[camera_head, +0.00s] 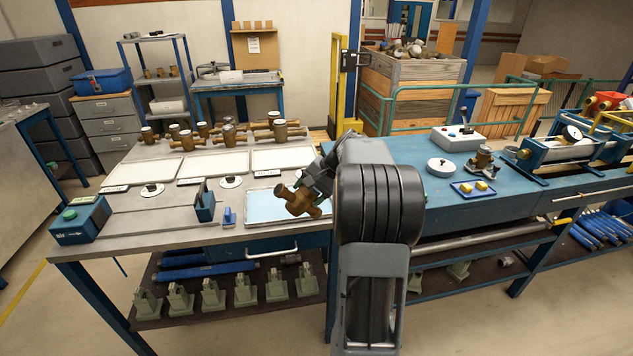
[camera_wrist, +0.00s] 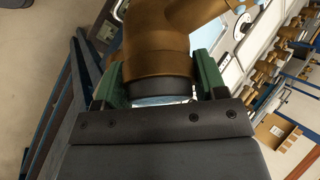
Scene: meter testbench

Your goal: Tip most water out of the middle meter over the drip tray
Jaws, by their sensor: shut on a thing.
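A brass water meter (camera_head: 303,203) hangs tilted in my gripper (camera_head: 319,181), over the right part of the drip tray (camera_head: 262,212). The tray is shallow with a light blue floor and lies at the front of the bench. In the wrist view the green pads of my gripper (camera_wrist: 158,84) are shut on both sides of the meter's (camera_wrist: 158,62) dark collar. A pale glass face shows between the pads. Which place in the row this meter came from cannot be told. No falling water can be made out.
Several brass meters (camera_head: 228,134) stand at the back of the grey bench, behind white trays (camera_head: 219,162). A blue upright bracket (camera_head: 204,200) and a small blue piece (camera_head: 229,216) stand left of the drip tray. A blue bench (camera_head: 440,205) adjoins on the right.

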